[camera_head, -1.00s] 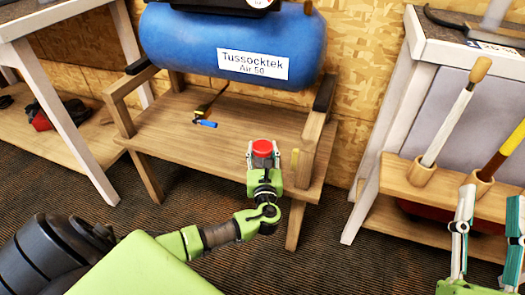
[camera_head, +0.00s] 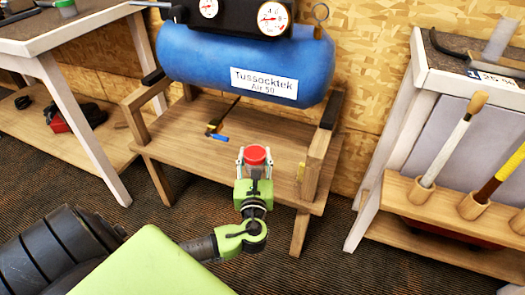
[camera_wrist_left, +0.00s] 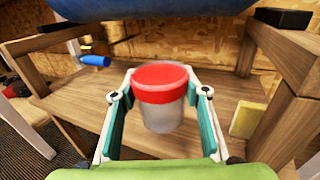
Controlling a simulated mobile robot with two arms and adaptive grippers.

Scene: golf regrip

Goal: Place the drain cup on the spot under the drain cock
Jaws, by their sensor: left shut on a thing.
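The drain cup (camera_head: 257,157), pale and translucent with a red top, is upright between the fingers of my left gripper (camera_head: 256,166). In the left wrist view the cup (camera_wrist_left: 160,115) sits between the green finger pads of the gripper (camera_wrist_left: 160,98), which is shut on it. The cup is over the near part of the wooden bench shelf. A brass piece with a blue handle (camera_head: 217,137), seemingly the drain cock, is below the tank, behind and left of the cup. Its blue handle (camera_wrist_left: 95,60) also shows in the wrist view. I cannot make out a marked spot. My right gripper is not in view.
The blue air tank (camera_head: 245,65) is above the bench shelf (camera_head: 185,145). Bench posts (camera_head: 318,155) stand at the right. A yellow block (camera_wrist_left: 246,120) is right of the cup. A rack with brushes (camera_head: 440,190) stands further right. The shelf's left part is clear.

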